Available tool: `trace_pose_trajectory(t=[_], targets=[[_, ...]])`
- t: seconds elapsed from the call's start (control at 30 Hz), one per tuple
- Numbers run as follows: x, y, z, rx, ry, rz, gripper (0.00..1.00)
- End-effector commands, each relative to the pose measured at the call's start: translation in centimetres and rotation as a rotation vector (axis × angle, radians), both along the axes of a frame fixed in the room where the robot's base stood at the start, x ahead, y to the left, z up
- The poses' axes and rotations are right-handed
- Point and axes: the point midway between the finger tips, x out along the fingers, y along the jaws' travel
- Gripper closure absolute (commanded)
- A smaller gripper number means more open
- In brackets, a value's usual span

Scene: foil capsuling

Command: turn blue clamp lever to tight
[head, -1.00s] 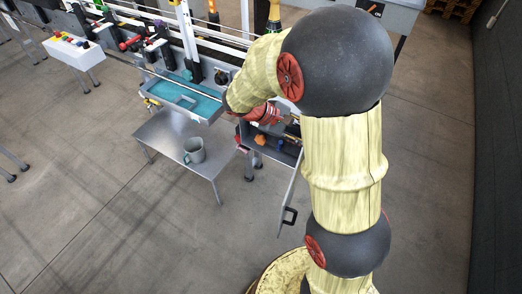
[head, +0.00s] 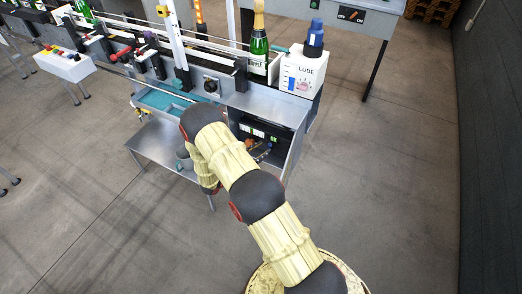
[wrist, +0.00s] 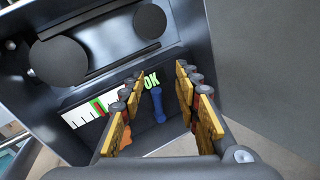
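The blue clamp lever (wrist: 157,105) stands roughly upright in the wrist view, inside a dark machine compartment (wrist: 100,85). My gripper (wrist: 158,95) is open, with its yellow-padded fingers on either side of the lever in the picture. A gap shows between the lever and each finger; I cannot tell the depth between them. A white scale with a green mark (wrist: 97,106) and a green OK label (wrist: 151,79) lie behind the fingers. In the head view, my arm hides most of the area around my gripper.
An orange part (wrist: 126,134) is partly hidden behind the left finger. Two dark round rollers with a belt (wrist: 59,62) sit above the scale. In the head view, a LUBE container (head: 303,75) and a green bottle (head: 259,45) stand on the machine. Floor at right is clear.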

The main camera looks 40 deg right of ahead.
Motion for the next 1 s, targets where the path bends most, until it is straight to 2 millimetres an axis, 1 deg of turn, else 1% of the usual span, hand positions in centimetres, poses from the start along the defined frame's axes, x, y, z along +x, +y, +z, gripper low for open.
trace_pose_trajectory(t=[0.03, 0.1, 0.2, 0.3, 0.37, 0.47, 0.7, 0.8, 1.0], targets=[[0.1, 0.0, -1.8, -0.015, 0.027, 0.031, 0.68], [0.4, 0.1, -3.5, -0.031, 0.050, 0.067, 0.68], [0.6, 0.3, -5.1, -0.046, 0.071, 0.105, 0.68], [0.7, 0.2, -5.9, -0.054, 0.079, 0.123, 0.68], [0.8, 0.0, -6.1, -0.055, 0.081, 0.126, 0.68], [1.0, -1.0, -6.1, -0.054, 0.080, 0.125, 0.68], [1.6, -4.7, -6.2, -0.055, 0.080, 0.123, 0.68], [1.9, -5.9, -6.1, -0.055, 0.079, 0.124, 0.68], [2.2, -7.2, -6.0, -0.054, 0.080, 0.126, 0.68]])
